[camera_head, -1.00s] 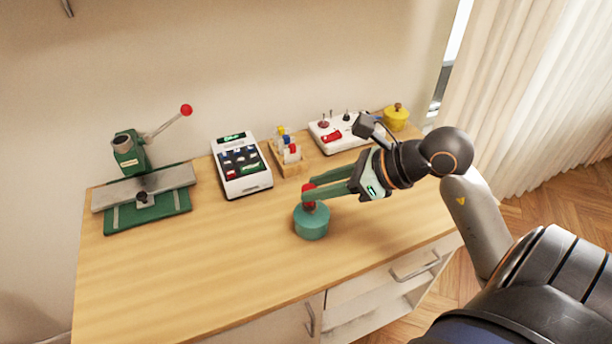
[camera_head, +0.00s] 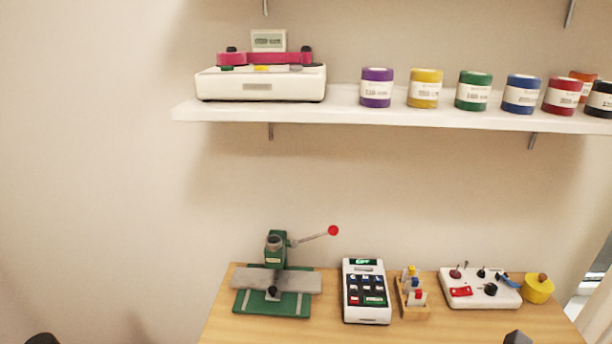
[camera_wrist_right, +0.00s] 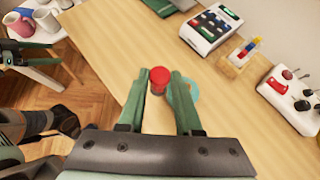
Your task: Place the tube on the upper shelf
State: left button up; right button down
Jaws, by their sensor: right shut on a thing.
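The white wall shelf (camera_head: 345,115) runs across the upper head view. It carries a white and pink machine (camera_head: 262,84) at its left end and several labelled, coloured tubs (camera_head: 423,90) along the right. My right gripper (camera_wrist_right: 160,75) has its green fingers on either side of a small red-topped thing (camera_wrist_right: 158,82) and is shut on it. A teal rounded piece (camera_wrist_right: 192,96) shows beside the right finger, partly hidden; I cannot tell whether it is joined to the red part. A green-fingered shape at the left edge of the wrist view may be my left gripper.
Along the back of the wooden table (camera_head: 335,325) stand a green press (camera_head: 275,290), a white keypad device (camera_head: 366,292), a peg rack (camera_head: 412,298), a white control box (camera_head: 480,288) and a yellow pot (camera_head: 538,289). The shelf's bare stretch lies between machine and purple tub.

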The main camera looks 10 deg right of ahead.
jog(key=w+a+r+n+g+y, duration=0.3)
jog(key=w+a+r+n, duration=0.1)
jog(key=a, duration=0.3)
jog(key=shift+w+r, duration=0.3)
jog(key=shift+r, duration=0.1)
jog(key=shift+w+r, duration=0.1)
dwell(0.9)
dwell(0.5)
